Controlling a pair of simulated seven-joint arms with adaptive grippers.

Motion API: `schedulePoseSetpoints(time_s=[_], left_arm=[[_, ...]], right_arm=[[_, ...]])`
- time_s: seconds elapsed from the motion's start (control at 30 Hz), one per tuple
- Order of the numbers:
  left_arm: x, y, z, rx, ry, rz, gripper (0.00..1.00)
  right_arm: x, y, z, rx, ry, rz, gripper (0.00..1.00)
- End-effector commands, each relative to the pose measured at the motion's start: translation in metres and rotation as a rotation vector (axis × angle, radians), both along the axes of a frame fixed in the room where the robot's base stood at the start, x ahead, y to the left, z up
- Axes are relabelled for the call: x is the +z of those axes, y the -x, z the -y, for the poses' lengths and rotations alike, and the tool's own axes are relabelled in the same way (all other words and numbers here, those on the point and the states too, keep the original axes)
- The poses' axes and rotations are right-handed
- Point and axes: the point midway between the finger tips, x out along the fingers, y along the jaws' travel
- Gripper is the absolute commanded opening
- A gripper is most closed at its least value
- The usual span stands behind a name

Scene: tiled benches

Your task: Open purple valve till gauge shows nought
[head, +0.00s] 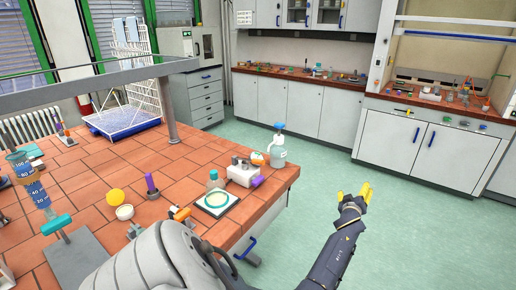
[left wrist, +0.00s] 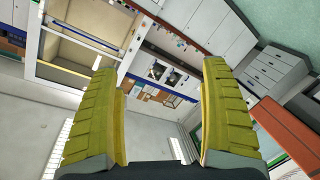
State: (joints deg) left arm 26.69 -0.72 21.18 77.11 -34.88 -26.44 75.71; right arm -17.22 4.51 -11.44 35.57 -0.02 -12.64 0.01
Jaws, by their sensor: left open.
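A small white device (head: 241,175) stands near the right corner of the tiled bench. A purple part (head: 258,181) juts from its right front side and looks like the valve handle. A round orange-and-white piece (head: 258,158) on its right may be the gauge; its reading is too small to tell. My left gripper (head: 356,192) is over the floor, right of the bench and apart from the device. In the left wrist view, its yellow fingers (left wrist: 160,80) are wide apart with nothing between them. My right gripper is not seen.
A white-and-blue bottle (head: 278,152) stands behind the device at the bench edge. A tile with a dish (head: 217,200) and an upright purple-topped piece (head: 151,185) are to its left. Green floor (head: 310,175) lies clear right of the bench (head: 185,157).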

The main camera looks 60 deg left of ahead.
Motion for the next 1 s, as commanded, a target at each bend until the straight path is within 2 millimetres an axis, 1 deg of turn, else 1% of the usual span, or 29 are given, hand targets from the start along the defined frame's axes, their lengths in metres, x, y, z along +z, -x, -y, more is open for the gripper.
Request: schedulePoseSetpoints(time_s=[0.03, 0.1, 0.17, 0.2, 0.27, 0.3, 0.37, 0.43, 0.5, 0.57, 0.6, 0.67, 0.7, 0.77, 0.8, 0.87, 0.9, 0.97, 1.0], left_arm=[[0.014, -0.01, 0.012, -0.051, 0.04, 0.085, 0.8], [0.036, -0.021, 0.027, -0.121, 0.101, 0.216, 0.8], [0.057, -0.026, 0.038, -0.172, 0.15, 0.332, 0.8], [0.072, -0.028, 0.044, -0.201, 0.184, 0.411, 0.8], [0.093, -0.027, 0.05, -0.239, 0.231, 0.529, 0.8], [0.108, -0.025, 0.053, -0.26, 0.261, 0.61, 0.8], [0.129, -0.019, 0.054, -0.284, 0.306, 0.733, 0.8], [0.152, -0.008, 0.052, -0.302, 0.358, 0.878, 0.8], [0.172, 0.006, 0.046, -0.307, 0.405, 1.023, 0.8], [0.186, 0.021, 0.038, -0.3, 0.446, 1.147, 0.8], [0.194, 0.032, 0.032, -0.292, 0.472, 1.231, 0.8], [0.203, 0.049, 0.021, -0.27, 0.509, 1.356, 0.8], [0.206, 0.062, 0.013, -0.251, 0.533, 1.437, 0.8], [0.208, 0.081, -0.001, -0.212, 0.568, 1.56, 0.8], [0.207, 0.094, -0.01, -0.18, 0.59, 1.64, 0.8], [0.202, 0.114, -0.023, -0.125, 0.621, 1.756, 0.8], [0.197, 0.127, -0.032, -0.083, 0.641, 1.832, 0.8], [0.185, 0.147, -0.045, -0.011, 0.668, 1.943, 0.8], [0.175, 0.159, -0.053, 0.044, 0.684, 2.013, 0.8]], right_arm=[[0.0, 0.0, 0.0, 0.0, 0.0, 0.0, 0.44], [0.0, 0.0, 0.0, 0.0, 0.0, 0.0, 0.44], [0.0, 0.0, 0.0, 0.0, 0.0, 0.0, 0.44], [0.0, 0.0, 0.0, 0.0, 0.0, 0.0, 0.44], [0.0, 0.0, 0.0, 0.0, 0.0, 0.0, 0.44], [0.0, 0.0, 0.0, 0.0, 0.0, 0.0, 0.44], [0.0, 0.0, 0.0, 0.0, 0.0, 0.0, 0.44], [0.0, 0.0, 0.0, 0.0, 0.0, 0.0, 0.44], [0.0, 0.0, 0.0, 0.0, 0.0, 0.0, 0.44], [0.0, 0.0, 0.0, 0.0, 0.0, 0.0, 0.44], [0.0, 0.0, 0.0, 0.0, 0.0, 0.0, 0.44], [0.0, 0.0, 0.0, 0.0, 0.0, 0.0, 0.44], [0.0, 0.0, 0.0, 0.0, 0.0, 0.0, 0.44], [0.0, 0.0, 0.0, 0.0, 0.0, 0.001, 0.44], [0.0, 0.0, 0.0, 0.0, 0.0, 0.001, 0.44], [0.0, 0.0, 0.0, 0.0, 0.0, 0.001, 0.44], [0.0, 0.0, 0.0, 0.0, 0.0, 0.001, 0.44], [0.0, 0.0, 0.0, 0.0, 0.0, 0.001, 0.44], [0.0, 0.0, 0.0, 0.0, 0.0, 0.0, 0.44]])
